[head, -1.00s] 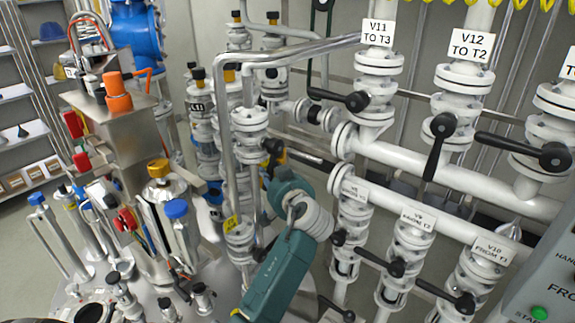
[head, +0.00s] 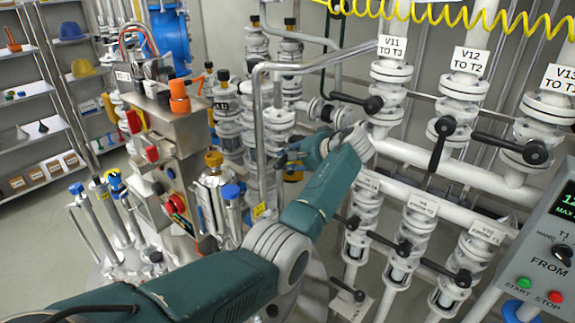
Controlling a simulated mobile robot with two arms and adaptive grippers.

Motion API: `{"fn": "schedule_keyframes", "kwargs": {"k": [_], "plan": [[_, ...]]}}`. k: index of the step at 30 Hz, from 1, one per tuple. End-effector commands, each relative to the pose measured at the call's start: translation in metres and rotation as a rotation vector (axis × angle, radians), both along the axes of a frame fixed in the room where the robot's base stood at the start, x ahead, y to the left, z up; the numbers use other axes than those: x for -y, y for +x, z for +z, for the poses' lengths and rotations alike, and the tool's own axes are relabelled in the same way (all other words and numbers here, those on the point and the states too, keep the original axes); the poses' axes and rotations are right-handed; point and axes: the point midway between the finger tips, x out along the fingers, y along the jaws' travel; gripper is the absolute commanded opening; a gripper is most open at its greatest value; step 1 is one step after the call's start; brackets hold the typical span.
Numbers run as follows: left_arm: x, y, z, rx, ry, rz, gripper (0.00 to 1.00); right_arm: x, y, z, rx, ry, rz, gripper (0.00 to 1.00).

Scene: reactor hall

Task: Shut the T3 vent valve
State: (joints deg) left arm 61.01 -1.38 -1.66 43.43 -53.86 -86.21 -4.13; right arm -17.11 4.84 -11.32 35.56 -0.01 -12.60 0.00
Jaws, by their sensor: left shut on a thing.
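My left arm reaches in from the bottom left and bends back at the wrist. My left gripper (head: 285,158) is at a white flanged valve (head: 278,122) on the grey pipe left of the V11 line. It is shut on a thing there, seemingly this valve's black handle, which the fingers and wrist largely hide. I cannot read a T3 vent label on this valve, nor tell the handle's angle. My right gripper is not in view.
Lever valves labelled V11 (head: 390,72), V12 (head: 468,83) and V13 (head: 546,106) stand to the right, with more valves below. A control panel (head: 548,262) is at the lower right. A steel unit (head: 170,130) with coloured fittings stands left. Shelves line the far left.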

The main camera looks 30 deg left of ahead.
Motion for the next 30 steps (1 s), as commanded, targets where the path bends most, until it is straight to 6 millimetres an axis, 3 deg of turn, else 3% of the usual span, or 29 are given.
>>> {"fn": "schedule_keyframes", "kwargs": {"k": [5, 18, 30], "plan": [[-0.003, 0.000, 0.006, -0.079, 0.019, 0.002, 0.00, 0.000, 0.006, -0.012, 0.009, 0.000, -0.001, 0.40], [-0.003, 0.000, 0.016, -0.191, 0.036, -0.001, 0.00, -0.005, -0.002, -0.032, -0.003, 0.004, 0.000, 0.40], [-0.003, 0.001, 0.021, -0.236, 0.041, -0.002, 0.00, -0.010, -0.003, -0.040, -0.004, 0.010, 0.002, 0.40]]}}
